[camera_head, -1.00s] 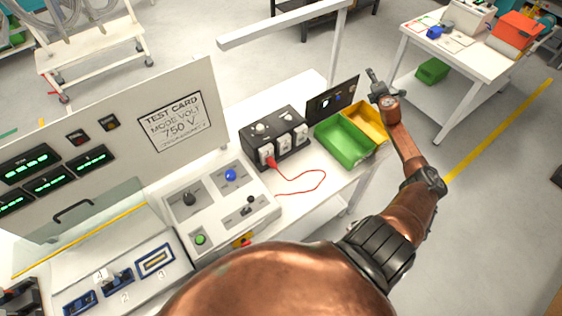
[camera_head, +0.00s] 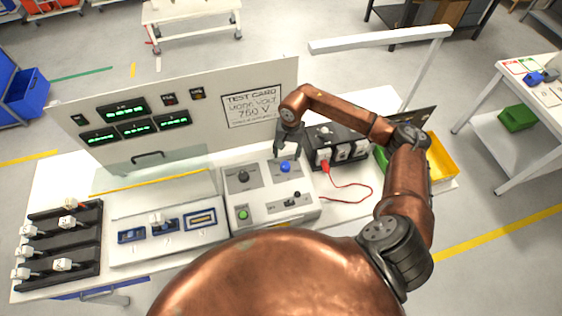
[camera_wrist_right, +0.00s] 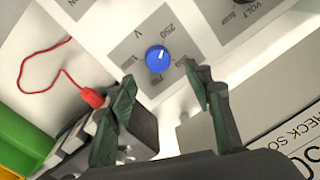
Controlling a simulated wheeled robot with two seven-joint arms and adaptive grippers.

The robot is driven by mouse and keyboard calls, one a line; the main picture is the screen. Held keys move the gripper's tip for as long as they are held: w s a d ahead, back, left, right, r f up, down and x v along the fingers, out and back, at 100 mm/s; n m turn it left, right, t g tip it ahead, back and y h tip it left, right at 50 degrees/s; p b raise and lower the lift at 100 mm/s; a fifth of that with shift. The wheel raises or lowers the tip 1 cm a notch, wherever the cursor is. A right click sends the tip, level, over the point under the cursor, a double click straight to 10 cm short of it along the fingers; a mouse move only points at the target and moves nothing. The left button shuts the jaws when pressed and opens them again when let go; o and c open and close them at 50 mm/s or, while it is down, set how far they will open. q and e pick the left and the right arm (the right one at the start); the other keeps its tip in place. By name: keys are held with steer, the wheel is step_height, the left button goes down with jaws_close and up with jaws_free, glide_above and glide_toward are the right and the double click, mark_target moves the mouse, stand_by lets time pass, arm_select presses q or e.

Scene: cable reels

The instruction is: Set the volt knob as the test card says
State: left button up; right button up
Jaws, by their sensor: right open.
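The test card (camera_head: 254,107) on the upright panel reads mode VOLT, 750 V. The blue volt knob (camera_head: 286,166) sits on the sloped control box (camera_head: 258,210). In the right wrist view the blue knob (camera_wrist_right: 157,59) has a white pointer mark aimed toward the 250 side; the other scale numbers are partly hidden or unclear. My right gripper (camera_head: 290,155) hangs just above the knob. In the wrist view its open fingers (camera_wrist_right: 160,76) stand on either side below the knob, apart from it and empty. My left gripper is out of view.
A dark knob (camera_head: 243,175), a green button (camera_head: 243,214) and a small lever switch share the box. A black socket block (camera_head: 335,149) with a red plug and cable (camera_head: 348,190) stands right of it. Yellow (camera_head: 441,158) and green bins are beyond, partly behind my arm.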

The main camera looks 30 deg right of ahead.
mark_target(285, 165)
steer(key=shift+s+f, duration=0.2)
step_height(285, 165, down, 6)
steer(key=shift+w+a+p, duration=0.1)
steer(key=shift+p, duration=1)
steer(key=shift+f, duration=0.7)
steer(key=shift+c, duration=0.6)
steer(key=c, duration=1)
steer(key=shift+c, duration=0.2)
steer(key=shift+w, duration=0.1)
